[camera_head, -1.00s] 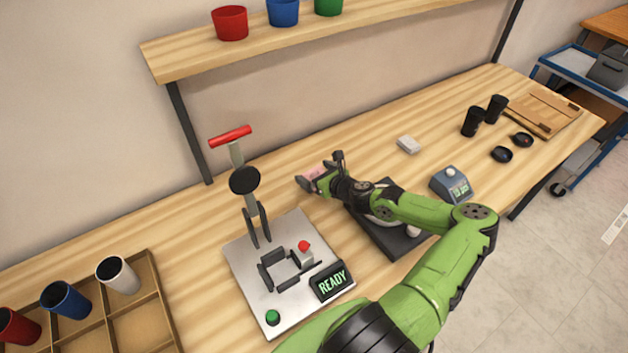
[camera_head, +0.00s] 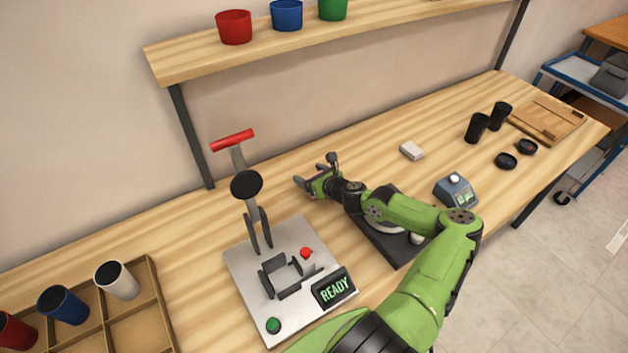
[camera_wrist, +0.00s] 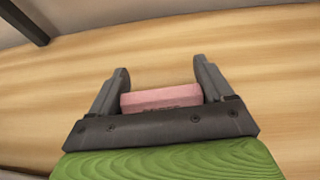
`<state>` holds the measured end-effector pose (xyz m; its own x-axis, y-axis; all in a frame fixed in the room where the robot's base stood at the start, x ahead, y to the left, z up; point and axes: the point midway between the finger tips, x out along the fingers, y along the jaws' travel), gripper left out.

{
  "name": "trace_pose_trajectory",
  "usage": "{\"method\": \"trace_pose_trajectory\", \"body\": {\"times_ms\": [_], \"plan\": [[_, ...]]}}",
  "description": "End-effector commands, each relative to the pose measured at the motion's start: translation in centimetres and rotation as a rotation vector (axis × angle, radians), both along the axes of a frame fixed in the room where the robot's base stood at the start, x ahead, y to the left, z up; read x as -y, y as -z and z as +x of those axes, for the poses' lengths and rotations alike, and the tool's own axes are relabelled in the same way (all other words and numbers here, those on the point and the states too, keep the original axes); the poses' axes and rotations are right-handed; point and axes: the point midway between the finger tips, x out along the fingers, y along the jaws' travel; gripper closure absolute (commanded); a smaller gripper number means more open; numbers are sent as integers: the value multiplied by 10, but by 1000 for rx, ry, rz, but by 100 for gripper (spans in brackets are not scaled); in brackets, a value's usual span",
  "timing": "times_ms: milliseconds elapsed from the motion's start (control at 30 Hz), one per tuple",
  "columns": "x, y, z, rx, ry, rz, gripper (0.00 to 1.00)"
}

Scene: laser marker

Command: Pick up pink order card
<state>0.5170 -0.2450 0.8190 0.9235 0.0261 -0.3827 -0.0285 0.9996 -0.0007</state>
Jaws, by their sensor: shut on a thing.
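The pink order card (camera_wrist: 161,97) lies between the two dark fingers of my gripper (camera_wrist: 161,75) in the wrist view. It fills the width between them, and my gripper is shut on it. Dark marks show on its near face. In the head view my gripper (camera_head: 316,173) is near the back of the wooden table, between the lever press and a small white block.
The marking machine (camera_head: 240,285) with its red-handled lever and READY display is at the left. A dark scale (camera_head: 397,245) lies under my arm. The white block (camera_head: 411,150) and blue-grey device (camera_head: 456,190) are to the right. A shelf with cups (camera_head: 190,66) is above.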

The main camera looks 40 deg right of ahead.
Motion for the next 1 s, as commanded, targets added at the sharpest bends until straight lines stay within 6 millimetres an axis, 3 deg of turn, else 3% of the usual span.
{"method": "trace_pose_trajectory", "body": {"times_ms": [167, 467, 767, 1000], "plan": [[0, -15, -4, 0, -1, -3, 50], [0, -73, -4, 0, -2, -5, 50], [-3, -71, -68, -2, 3, 2, 50], [-7, -70, -137, -3, 5, 3, 50]]}}
